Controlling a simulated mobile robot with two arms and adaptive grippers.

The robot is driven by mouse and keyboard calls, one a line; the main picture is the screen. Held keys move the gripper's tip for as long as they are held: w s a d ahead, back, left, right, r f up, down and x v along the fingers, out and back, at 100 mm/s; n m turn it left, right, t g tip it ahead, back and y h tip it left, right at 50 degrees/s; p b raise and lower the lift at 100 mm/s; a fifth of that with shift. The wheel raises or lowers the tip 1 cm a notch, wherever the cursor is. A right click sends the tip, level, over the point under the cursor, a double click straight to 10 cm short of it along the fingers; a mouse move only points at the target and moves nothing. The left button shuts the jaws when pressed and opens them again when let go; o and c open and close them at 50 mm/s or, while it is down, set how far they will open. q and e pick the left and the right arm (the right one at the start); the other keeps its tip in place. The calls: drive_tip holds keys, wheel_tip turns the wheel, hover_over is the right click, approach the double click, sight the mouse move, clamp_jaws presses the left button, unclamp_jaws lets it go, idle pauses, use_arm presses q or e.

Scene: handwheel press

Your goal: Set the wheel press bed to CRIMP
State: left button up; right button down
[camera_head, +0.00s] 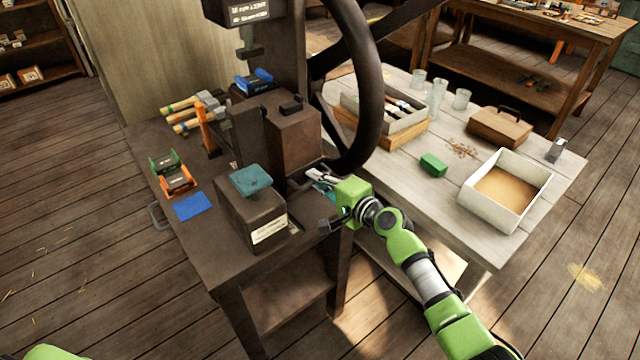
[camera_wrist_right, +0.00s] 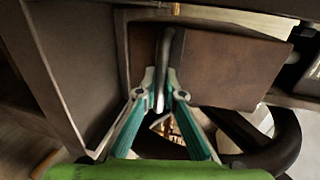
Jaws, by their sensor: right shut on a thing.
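The dark wheel press stands on the workbench, with its black handwheel (camera_head: 352,80) at the right side and its ram head (camera_head: 240,12) at the top. A brown block (camera_head: 290,130) sits under the ram, and a second block (camera_head: 252,215) with a teal pad on top stands in front. I cannot tell which is the bed. My right gripper (camera_head: 318,182) is beside the press, low and right of the blocks. In the right wrist view my right gripper (camera_wrist_right: 163,95) is shut on a grey bar (camera_wrist_right: 170,55), which stands out from a brown face. My left gripper is out of view.
Green and orange clamps (camera_head: 170,175), a blue mat (camera_head: 192,206) and wooden-handled hammers (camera_head: 195,112) lie on the bench at left. A pale table (camera_head: 410,205) at right holds a white tray (camera_head: 505,190), a wooden crate and several glasses. The handwheel rim is close above my right gripper.

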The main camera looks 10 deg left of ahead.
drive_tip(key=shift+r, duration=0.15)
drive_tip(key=c, duration=2.2)
unclamp_jaws()
drive_tip(key=shift+w+a, duration=0.1)
drive_tip(key=shift+a, duration=0.05)
drive_tip(key=shift+o, duration=0.2)
drive_tip(key=shift+w+a, duration=0.1)
drive_tip(key=v, duration=1.2)
drive_tip(key=shift+f, duration=0.3)
